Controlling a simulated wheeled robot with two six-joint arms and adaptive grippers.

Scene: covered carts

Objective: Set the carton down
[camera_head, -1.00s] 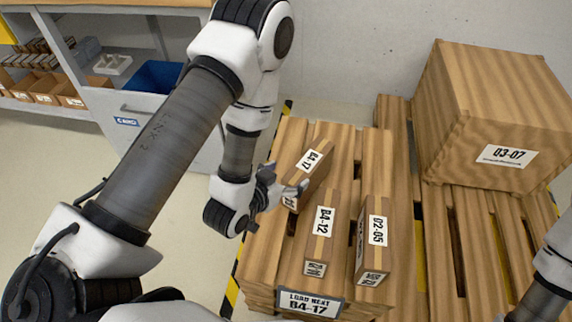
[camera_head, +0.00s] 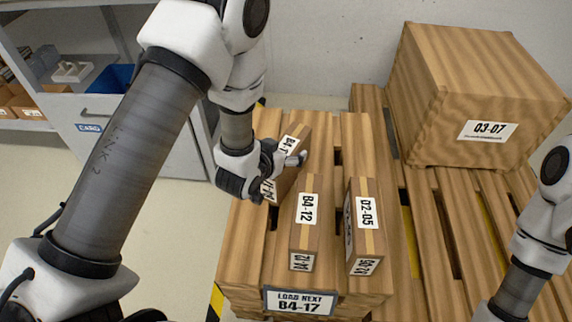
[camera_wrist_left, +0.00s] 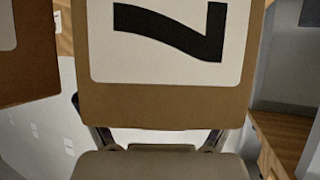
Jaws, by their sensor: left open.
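The carton labelled B4-17 (camera_head: 294,137) is a brown box at the far left of the pallet with the sign "LOAD NEXT B4-17" (camera_head: 299,302). It sits at a slant to the other cartons; my left gripper hides its lower part, so I cannot tell whether it touches the slats. My left gripper (camera_head: 284,163) is open, right at the carton's near left side. In the left wrist view the carton (camera_wrist_left: 160,105) fills the top middle, with the open fingers (camera_wrist_left: 158,138) just below and partly behind it. My right arm shows at the right edge; its gripper is out of view.
Cartons B4-12 (camera_head: 303,240) and D2-05 (camera_head: 371,240) stand on the same pallet, nearer me. A large crate 03-07 (camera_head: 440,130) stands on the right pallet (camera_head: 455,215). A shelf unit with a blue bin (camera_head: 108,79) is at the left. Slats between the pallets' loads are bare.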

